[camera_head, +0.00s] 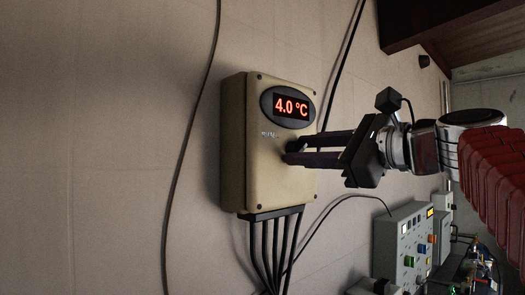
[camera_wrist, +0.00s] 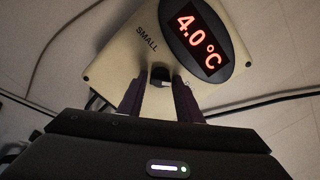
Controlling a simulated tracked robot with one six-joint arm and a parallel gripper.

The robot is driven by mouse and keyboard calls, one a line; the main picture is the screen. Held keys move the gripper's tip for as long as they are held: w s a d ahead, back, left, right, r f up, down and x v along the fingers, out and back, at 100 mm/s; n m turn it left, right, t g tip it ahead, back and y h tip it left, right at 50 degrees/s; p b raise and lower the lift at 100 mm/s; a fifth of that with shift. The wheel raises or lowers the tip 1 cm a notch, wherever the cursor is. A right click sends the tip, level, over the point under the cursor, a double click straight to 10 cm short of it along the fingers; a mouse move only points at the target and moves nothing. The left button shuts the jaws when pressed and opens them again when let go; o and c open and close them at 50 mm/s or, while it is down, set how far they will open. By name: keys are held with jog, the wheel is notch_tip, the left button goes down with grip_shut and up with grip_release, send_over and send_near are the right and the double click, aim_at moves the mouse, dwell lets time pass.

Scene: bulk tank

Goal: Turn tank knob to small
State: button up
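A beige control box (camera_head: 237,180) is mounted on the wall, with a red display (camera_head: 291,106) reading 4.0 °C. A small dark knob (camera_wrist: 160,77) sits on its front below the display. The word SMALL (camera_wrist: 147,39) is printed near the knob in the wrist view; any other label is hidden or unreadable. My gripper (camera_head: 290,149) is at the box front with its two dark fingers apart, one on each side of the knob. In the wrist view the fingertips (camera_wrist: 160,84) flank the knob closely; I cannot tell whether they touch it.
Several black cables (camera_head: 275,235) leave the box's lower edge. A loose cable (camera_head: 190,120) hangs on the wall to the left, and another runs behind the box. A grey panel with coloured buttons (camera_head: 404,240) stands at lower right.

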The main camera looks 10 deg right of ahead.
jog(key=c, duration=0.7)
jog(key=shift+n, duration=0.3)
jog(key=n, duration=0.7)
jog(key=shift+n, duration=0.4)
jog(key=n, duration=1.1)
jog(key=shift+f+n, duration=0.15)
jog(key=shift+n, duration=0.15)
jog(key=shift+w, duration=0.1)
